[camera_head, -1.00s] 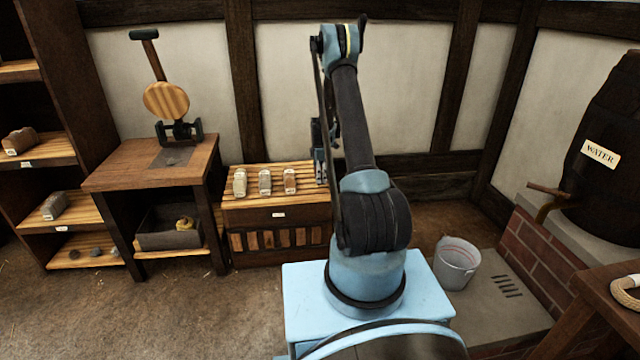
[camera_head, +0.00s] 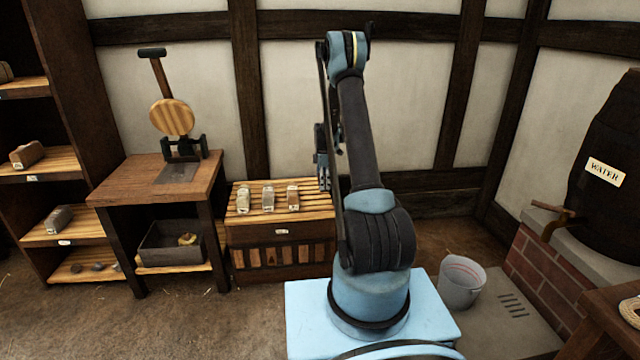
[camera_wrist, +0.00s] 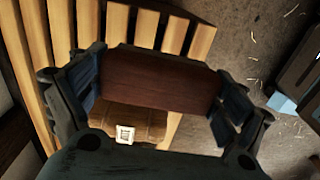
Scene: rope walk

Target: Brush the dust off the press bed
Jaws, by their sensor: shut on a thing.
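The press bed (camera_head: 177,173) is a dark flat plate on top of the wooden press table, in the head view. The press's round wooden platen (camera_head: 172,117) stands raised above its back edge, under a long handle. Dust on the bed cannot be made out. My gripper (camera_wrist: 158,95) is shut on a dark reddish-brown wooden block (camera_wrist: 165,80), perhaps a brush back; no bristles show. In the head view my gripper is partly hidden beside my arm, by the right end of the slatted chest (camera_head: 312,208), away from the press.
Several small blocks, one a pale block (camera_head: 244,198), stand on the chest. Left is a shelf unit (camera_head: 75,158). A grey tray (camera_head: 160,255) sits under the press table. A bucket (camera_head: 461,285) and a water barrel (camera_head: 610,140) are at right. Floor in front of the table is clear.

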